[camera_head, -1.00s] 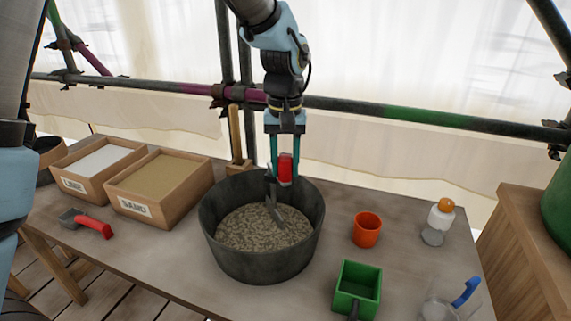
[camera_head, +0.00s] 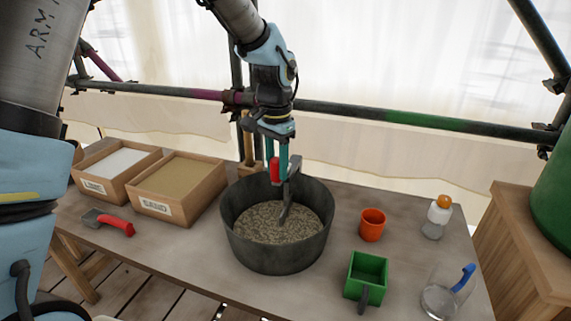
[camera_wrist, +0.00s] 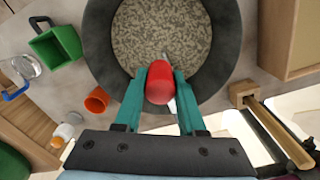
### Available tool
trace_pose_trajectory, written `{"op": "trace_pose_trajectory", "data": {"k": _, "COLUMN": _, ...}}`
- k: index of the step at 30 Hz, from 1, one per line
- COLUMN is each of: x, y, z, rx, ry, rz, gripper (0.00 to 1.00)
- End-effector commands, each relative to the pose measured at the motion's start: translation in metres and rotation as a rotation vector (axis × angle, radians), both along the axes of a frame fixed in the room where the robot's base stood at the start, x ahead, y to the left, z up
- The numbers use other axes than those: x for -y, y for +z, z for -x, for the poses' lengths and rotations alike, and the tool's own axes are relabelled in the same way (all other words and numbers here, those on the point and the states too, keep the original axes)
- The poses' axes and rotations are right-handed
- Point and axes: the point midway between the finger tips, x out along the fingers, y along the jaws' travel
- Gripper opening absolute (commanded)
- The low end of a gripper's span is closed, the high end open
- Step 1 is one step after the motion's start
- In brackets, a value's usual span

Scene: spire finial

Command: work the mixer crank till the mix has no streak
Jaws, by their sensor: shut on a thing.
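A dark round mixing tub (camera_head: 268,255) stands on the table, holding a grey-beige mix (camera_head: 258,222) that looks speckled with light and dark flecks all over. A grey metal crank paddle (camera_head: 288,203) reaches down into the mix at an angle. Its red knob (camera_head: 274,171) is above the back of the tub. My gripper (camera_head: 280,166) comes from above and is shut on this red knob. In the wrist view the knob (camera_wrist: 159,86) sits between the two teal fingers, over the tub's rim; most of the crank is hidden there.
Wooden boxes of lime (camera_head: 118,160) and sand (camera_head: 178,178) and a red-handled trowel (camera_head: 115,222) are left. An orange cup (camera_head: 372,225), green scoop (camera_head: 366,274), clear jug (camera_head: 440,299) and orange-capped bottle (camera_head: 437,216) are right. Scaffold pipes (camera_head: 400,118) run behind.

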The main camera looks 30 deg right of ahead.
Motion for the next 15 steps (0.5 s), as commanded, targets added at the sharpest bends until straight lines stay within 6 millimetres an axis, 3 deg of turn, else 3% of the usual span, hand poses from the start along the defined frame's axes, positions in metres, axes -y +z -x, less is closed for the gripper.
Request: {"op": "trace_pose_trajectory", "data": {"k": 15, "x": -0.014, "y": 0.003, "z": -0.031, "rx": 0.001, "ry": -0.443, "rz": 0.003, "gripper": 0.0}}
